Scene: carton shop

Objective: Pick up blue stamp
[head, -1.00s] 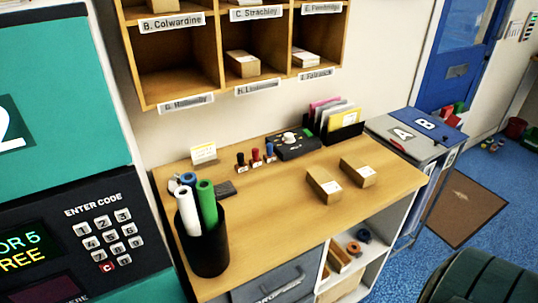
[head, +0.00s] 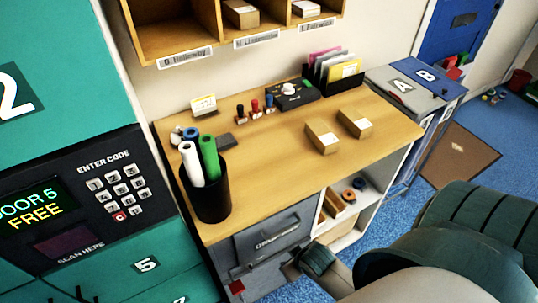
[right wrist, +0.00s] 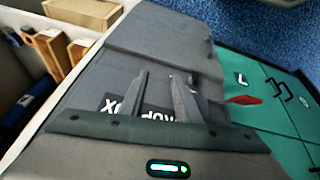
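The blue stamp (head: 269,103) stands upright near the back of the wooden desk (head: 275,160), the rightmost of three small stamps. The red stamp (head: 255,108) and the black stamp (head: 240,114) stand to its left. My right gripper (head: 289,271) is low in front of the desk's grey drawers, well below and away from the stamps. In the right wrist view its two fingers (right wrist: 160,80) are apart with nothing between them.
A black pot (head: 212,197) of rolled tubes stands front left on the desk. A black box (head: 292,95) is right of the stamps, and a card (head: 203,105) is to their left. Two cartons (head: 322,136) lie at right. The desk's front middle is clear.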

